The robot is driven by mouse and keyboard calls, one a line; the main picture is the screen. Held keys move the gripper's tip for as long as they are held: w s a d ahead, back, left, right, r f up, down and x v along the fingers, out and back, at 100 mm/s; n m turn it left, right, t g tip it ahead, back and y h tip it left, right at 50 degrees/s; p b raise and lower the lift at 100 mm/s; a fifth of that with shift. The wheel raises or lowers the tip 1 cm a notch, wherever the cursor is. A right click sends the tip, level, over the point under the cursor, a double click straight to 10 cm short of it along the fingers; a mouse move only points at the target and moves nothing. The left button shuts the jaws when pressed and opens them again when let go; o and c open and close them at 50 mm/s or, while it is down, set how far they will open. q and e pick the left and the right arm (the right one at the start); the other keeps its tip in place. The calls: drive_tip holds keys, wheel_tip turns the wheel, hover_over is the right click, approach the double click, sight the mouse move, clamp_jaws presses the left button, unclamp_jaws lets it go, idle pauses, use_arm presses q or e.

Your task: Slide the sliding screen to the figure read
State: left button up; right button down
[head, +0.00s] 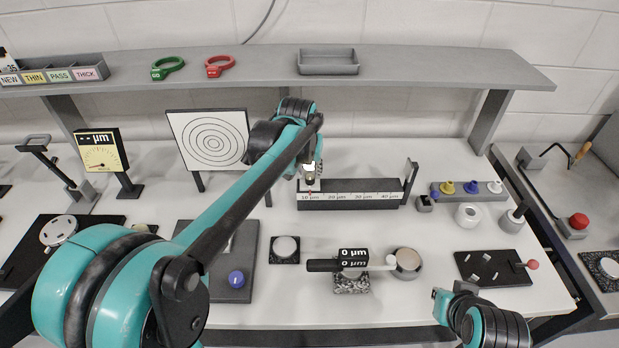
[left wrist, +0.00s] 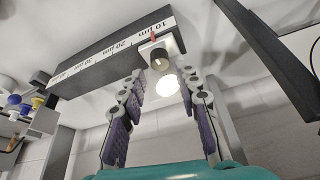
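A dark rail (head: 350,197) with a white scale strip marked 10 to 40 µm lies across the middle of the bench. A small pale slider with a red pointer (head: 310,192) sits at its left end, by the 10 µm mark. In the left wrist view the slider (left wrist: 160,50) shows a dark knob and a bright round patch. My left gripper (head: 309,168) is over the slider; its fingers (left wrist: 165,115) are apart, with the slider beyond the tips. I cannot tell whether they touch. My right gripper (head: 450,300) is low at the right, its fingers unclear.
A black display (head: 353,254) reads 0 µm. A yellow-faced meter (head: 103,152) at the left shows dashes. A ringed target board (head: 209,138) stands left of the rail. An upright plate (head: 411,176) stands at the rail's right end. A grey shelf (head: 420,70) runs above.

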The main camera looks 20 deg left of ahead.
sight(311, 177)
use_arm(q)
drive_tip(key=shift+b+x, duration=0.6)
drive_tip(key=shift+x, duration=1.8)
clamp_jaws()
drive_tip(key=shift+d, duration=0.15)
drive_tip(key=w+d+p, duration=0.1)
drive_tip(key=d, duration=0.5)
drive_tip(key=w+d+p, duration=0.1)
drive_tip(key=w+d, duration=0.1)
drive_tip(key=d, duration=0.4)
drive_tip(key=w+d+p, duration=0.1)
drive_tip(key=w+d, duration=0.1)
drive_tip(key=d, duration=0.5)
drive_tip(key=shift+w, duration=0.25)
unclamp_jaws()
